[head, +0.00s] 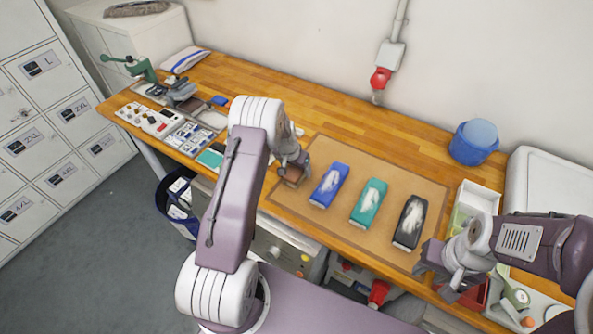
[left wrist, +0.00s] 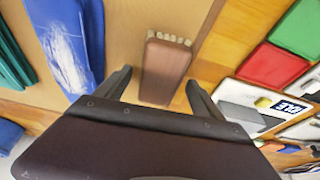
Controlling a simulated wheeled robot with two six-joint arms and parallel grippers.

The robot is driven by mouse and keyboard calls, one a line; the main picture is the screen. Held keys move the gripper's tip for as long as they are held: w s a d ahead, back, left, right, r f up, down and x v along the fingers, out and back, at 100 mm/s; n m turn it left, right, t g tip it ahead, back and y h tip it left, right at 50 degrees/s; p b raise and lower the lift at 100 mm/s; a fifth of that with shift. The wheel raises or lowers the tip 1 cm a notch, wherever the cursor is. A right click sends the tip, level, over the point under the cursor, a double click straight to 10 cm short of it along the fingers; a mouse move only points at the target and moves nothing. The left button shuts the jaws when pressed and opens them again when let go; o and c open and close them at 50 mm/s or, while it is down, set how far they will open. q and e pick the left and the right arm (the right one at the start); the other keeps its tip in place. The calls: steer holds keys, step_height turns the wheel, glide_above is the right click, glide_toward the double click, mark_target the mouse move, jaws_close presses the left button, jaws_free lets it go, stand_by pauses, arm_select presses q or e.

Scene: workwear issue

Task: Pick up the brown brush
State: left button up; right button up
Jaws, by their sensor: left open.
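The brown brush (left wrist: 166,68) lies flat on the tan mat (head: 275,196), near its left edge. In the left wrist view its pale bristle end points away from my gripper. My left gripper (left wrist: 158,84) is open, with one finger on each side of the brush and a visible gap to both. Whether the fingers are down at the brush's height is unclear. In the head view the left gripper (head: 291,168) partly hides the brush. My right gripper (head: 445,272) is at the right front of the bench; its jaw state is unclear.
Blue (head: 330,184), green (head: 368,202) and black (head: 410,221) items with white streaks lie on the mat to the right. A blue bin (head: 473,142) stands at the back right. Trays of small parts (head: 148,119) fill the bench's left side.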

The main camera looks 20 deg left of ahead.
mark_target(297, 170)
arm_select(q)
steer(key=shift+s, duration=0.15)
steer(key=shift+f+b, duration=0.25)
steer(key=shift+b, duration=0.15)
stand_by(0.4)
steer(key=c, duration=1.5)
steer(key=shift+r+p, duration=0.55)
steer(key=shift+p, duration=0.05)
steer(key=r, duration=0.1)
steer(key=r+b, duration=0.2)
steer(key=r, duration=0.1)
steer(key=shift+d, duration=0.35)
steer(key=s+d+r+b, duration=0.2)
steer(key=s+d+r, duration=0.2)
steer(key=d, duration=0.6)
steer(key=v, duration=0.2)
steer(key=shift+r, duration=0.3)
steer(key=shift+s, duration=0.1)
